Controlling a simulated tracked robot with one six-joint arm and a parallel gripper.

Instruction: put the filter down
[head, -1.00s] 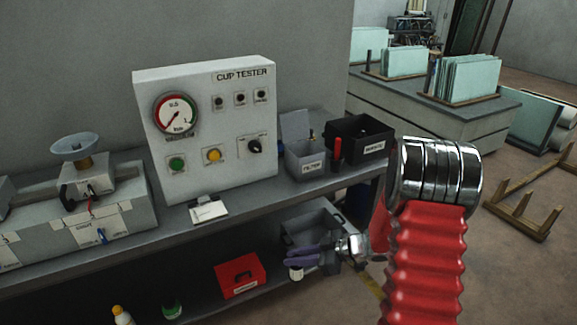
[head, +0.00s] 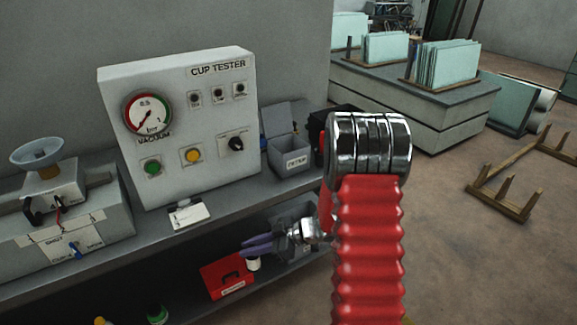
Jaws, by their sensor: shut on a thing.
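My gripper (head: 253,247), with purple fingers, is at the lower middle of the head view. It is shut on a small white thing (head: 253,263), seemingly the filter, which shows just below the fingers. The fingers hide most of it. The gripper appears in front of the bench's lower shelf, above and right of a red box. A grey bin (head: 290,162) with a filter label and a raised lid stands on the bench top, above the gripper in the picture.
The cup tester (head: 180,125) stands on the bench, with a white card (head: 190,215) before it. A black bin is mostly hidden behind my arm. A red box (head: 227,278), bottles and a grey container (head: 290,212) are low down.

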